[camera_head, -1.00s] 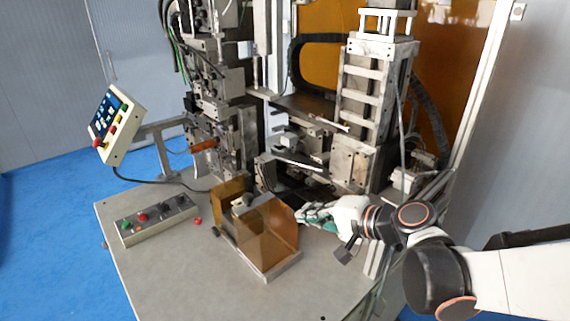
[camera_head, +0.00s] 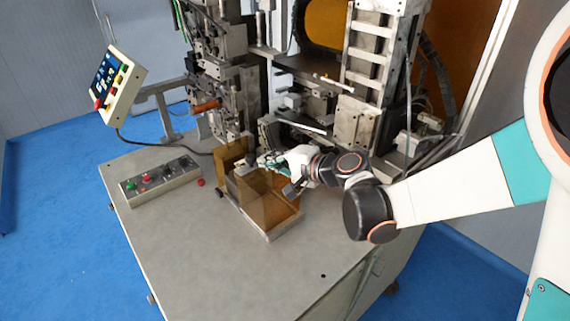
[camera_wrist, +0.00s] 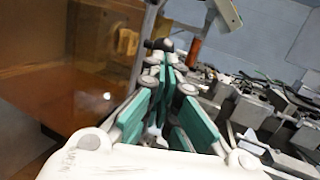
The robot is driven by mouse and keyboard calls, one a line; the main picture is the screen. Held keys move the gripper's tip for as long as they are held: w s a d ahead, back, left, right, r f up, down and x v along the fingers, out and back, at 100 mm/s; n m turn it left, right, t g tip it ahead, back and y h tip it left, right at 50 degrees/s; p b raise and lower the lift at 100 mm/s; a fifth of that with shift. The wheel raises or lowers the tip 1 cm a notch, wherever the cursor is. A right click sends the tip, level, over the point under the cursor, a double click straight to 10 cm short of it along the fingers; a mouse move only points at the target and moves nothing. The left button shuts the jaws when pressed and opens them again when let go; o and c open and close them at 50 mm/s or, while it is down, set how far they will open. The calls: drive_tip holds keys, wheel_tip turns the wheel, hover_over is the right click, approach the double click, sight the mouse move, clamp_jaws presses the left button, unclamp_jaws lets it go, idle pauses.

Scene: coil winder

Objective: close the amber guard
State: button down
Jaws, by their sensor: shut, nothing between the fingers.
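The amber guard (camera_head: 254,194) is a set of see-through amber panels on a pale metal frame, standing on the grey worktable in front of the machine. Its panels stand upright and apart, with open space between them. My gripper (camera_head: 266,162) is at the guard's back right side, close to its upper edge; contact cannot be told. In the wrist view the gripper's green-padded fingers (camera_wrist: 165,85) are together and hold nothing. A large amber panel (camera_wrist: 75,75) fills the left of that view, beside the fingers. A dark round knob (camera_wrist: 158,44) shows just beyond the fingertips.
The worktable (camera_head: 220,260) is clear in front of the guard. A button box (camera_head: 160,182) and a small red knob (camera_head: 201,183) lie left. A control panel (camera_head: 113,83) stands on an arm at the left. The winder's metalwork (camera_head: 300,110) rises close behind my gripper.

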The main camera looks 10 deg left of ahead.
drive_tip(key=shift+x, duration=1.05)
drive_tip(key=w+a, duration=0.5)
drive_tip(key=a, duration=0.1)
drive_tip(key=w+a+b, duration=0.1)
drive_tip(key=w+a, duration=0.2)
drive_tip(key=a, duration=0.1)
drive_tip(key=shift+w+a, duration=0.1)
drive_tip(key=shift+w, duration=0.3)
drive_tip(key=shift+r, duration=0.1)
